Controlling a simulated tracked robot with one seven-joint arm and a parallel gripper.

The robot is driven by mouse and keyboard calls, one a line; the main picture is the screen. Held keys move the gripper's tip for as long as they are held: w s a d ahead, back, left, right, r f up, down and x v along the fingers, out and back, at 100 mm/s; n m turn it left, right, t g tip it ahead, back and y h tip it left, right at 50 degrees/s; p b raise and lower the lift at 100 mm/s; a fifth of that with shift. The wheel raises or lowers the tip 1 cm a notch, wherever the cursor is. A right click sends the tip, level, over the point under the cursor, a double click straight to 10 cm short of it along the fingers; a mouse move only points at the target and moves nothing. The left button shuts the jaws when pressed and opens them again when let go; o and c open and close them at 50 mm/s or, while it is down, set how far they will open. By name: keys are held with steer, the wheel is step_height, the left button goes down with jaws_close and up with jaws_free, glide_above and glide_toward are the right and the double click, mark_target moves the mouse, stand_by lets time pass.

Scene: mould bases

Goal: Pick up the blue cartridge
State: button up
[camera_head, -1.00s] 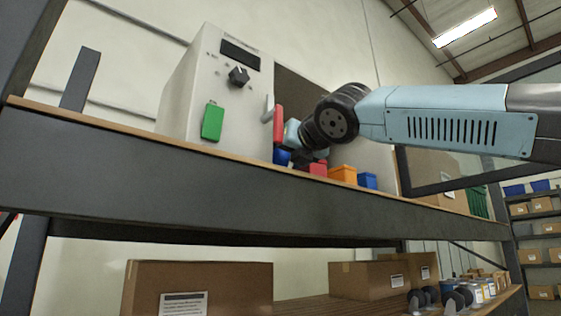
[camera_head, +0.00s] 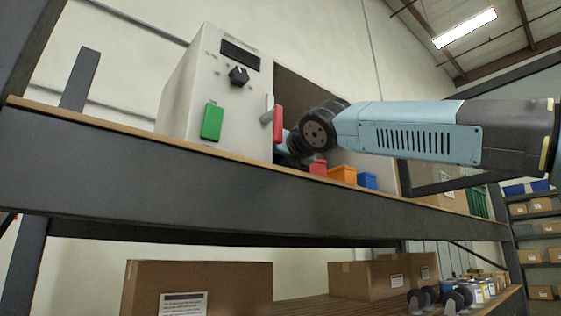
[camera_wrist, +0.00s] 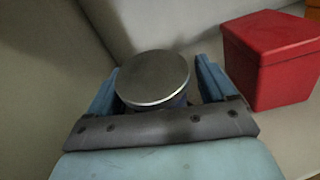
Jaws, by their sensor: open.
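The blue cartridge (camera_wrist: 153,77) shows in the wrist view as a round metallic-grey top with a little blue side beneath it. It appears upright. My gripper (camera_wrist: 157,88) is open, with one light-blue finger on each side of the cartridge. I cannot tell whether the fingers touch it.
A red box (camera_wrist: 271,62) stands close to my right finger. An orange box (camera_head: 342,174) and a blue box (camera_head: 367,180) follow along the shelf (camera_head: 250,190). The grey machine (camera_head: 205,85), with its red-handled lever (camera_head: 278,123), stands on the left.

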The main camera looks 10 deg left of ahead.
steer(key=shift+c, duration=0.2)
steer(key=c, duration=1.2)
